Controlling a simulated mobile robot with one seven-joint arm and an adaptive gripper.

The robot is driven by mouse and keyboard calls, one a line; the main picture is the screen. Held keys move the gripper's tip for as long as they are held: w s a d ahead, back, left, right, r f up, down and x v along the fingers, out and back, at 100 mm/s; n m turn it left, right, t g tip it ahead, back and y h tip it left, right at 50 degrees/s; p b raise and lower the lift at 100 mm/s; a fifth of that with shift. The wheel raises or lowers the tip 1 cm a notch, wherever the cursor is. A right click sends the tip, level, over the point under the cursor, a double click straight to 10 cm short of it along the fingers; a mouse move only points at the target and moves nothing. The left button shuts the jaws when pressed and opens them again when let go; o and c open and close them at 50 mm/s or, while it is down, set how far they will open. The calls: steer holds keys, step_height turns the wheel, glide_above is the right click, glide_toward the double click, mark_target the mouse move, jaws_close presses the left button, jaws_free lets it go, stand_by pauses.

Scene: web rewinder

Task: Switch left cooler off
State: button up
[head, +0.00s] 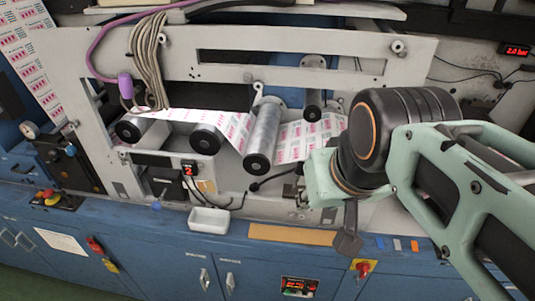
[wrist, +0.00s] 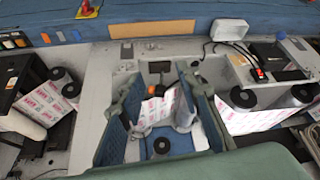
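No part in view can be surely read as the left cooler. A small black unit with a red digit display (head: 189,169) is on the machine's grey frame. My gripper (head: 347,242) hangs in front of the machine's right side, apart from these switches. In the wrist view my gripper (wrist: 160,85) has its two blue fingers spread, with nothing held between them.
Printed web runs over several rollers (head: 262,140). A white tray (head: 209,220) and a tan strip (head: 292,234) lie on the blue ledge. Cables (head: 148,60) hang at the upper left. A panel with red digits (head: 298,287) is on the cabinet below. Another red-and-yellow control (head: 46,197) stands at far left.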

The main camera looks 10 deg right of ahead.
jaws_close()
stand_by(1.2)
